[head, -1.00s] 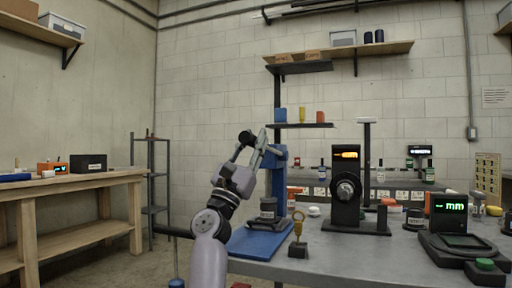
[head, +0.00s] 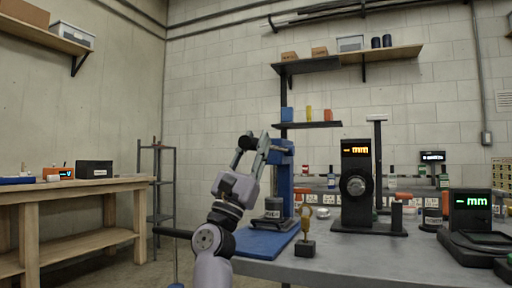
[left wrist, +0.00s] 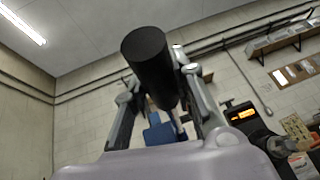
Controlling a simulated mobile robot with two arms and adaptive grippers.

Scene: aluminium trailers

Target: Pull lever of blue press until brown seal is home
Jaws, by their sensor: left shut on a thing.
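The blue press (head: 284,172) stands at the left end of the grey table, on a flat blue base (head: 262,241). A dark cylinder with a pale label (head: 273,208) sits under its head. I cannot make out the brown seal. The lever's black grip (head: 246,142) is up at the press head's left. My left gripper (head: 255,143) is shut on this grip, which also shows as a thick black cylinder between the fingers in the left wrist view (left wrist: 150,62). The rest of the lever is mostly hidden by the fingers. My right gripper is not in view.
Right of the press stand a small stand with a yellow ring (head: 306,232) and a black gauge with an orange display (head: 356,190). A scale with a green display (head: 472,215) is farther right. A wooden bench (head: 75,190) is at the left.

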